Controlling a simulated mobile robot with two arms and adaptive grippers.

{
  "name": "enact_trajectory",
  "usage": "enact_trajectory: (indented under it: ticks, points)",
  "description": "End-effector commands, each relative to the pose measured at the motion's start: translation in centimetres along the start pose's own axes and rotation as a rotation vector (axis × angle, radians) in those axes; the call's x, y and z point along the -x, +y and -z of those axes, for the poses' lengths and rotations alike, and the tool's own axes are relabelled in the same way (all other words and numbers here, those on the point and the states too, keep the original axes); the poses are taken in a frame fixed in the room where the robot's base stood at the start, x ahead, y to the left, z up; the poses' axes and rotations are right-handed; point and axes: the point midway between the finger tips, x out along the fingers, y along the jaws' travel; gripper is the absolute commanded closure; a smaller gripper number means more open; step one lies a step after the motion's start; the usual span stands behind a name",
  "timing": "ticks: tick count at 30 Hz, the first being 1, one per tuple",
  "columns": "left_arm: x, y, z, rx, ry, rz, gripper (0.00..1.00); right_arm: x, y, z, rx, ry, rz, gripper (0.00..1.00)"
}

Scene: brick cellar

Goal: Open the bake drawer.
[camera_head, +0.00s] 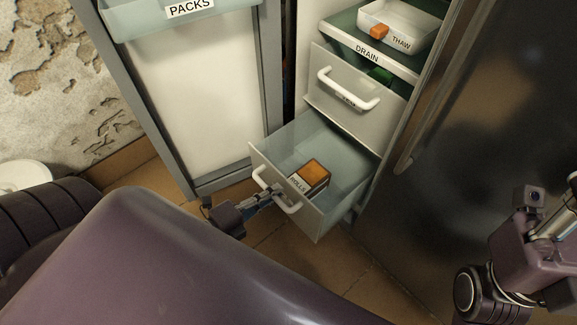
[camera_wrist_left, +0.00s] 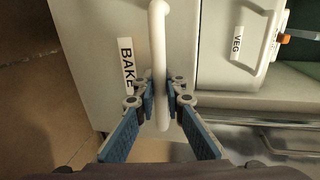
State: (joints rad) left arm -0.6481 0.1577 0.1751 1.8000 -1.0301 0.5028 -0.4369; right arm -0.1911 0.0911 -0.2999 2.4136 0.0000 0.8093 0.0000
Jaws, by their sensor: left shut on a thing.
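The bake drawer (camera_head: 312,222) is the lowest one and stands pulled out, with its clear-sided inside showing. Its BAKE label (camera_wrist_left: 126,65) shows in the left wrist view, beside the white handle (camera_wrist_left: 159,35). A brown box (camera_head: 314,172) with a white label lies in the drawer. My left gripper (camera_head: 276,194) is shut on the drawer's white handle (camera_head: 262,178); in the left wrist view its blue-padded fingers (camera_wrist_left: 162,92) sit on both sides of the bar. Part of my right arm shows at the right edge, but its fingers are out of sight.
The VEG drawer (camera_head: 377,122) above is shut. Higher up is a DRAIN shelf (camera_head: 345,43) with a THAW tray (camera_head: 408,17) and an orange item (camera_head: 379,31). A dark door (camera_head: 465,130) stands to the right and a PACKS cabinet (camera_head: 205,100) to the left. Tiled floor (camera_head: 330,265) lies in front.

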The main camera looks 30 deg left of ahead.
Motion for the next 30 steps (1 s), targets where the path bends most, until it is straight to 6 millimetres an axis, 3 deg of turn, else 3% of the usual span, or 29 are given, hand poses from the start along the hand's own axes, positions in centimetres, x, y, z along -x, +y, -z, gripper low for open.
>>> enact_trajectory:
  ticks: [7,21,22,26,30]
  points:
    - [2.3,0.5,0.0,0.001,-0.001,-0.002,1.00,-0.1,0.0,0.1,0.000,0.005,-0.001,0.60]
    - [2.6,0.6,0.0,0.000,-0.001,-0.001,1.00,0.1,0.2,0.0,0.000,-0.004,-0.017,0.60]
    - [2.6,0.6,0.0,0.000,-0.001,-0.001,0.87,0.1,0.2,0.0,0.000,-0.005,-0.017,0.60]
    - [2.6,0.6,0.0,0.000,0.000,0.000,0.72,0.1,0.2,0.1,0.000,-0.004,-0.016,0.60]
    - [2.6,0.6,0.0,0.000,0.000,0.000,0.72,0.1,0.2,0.1,0.000,-0.004,-0.015,0.60]
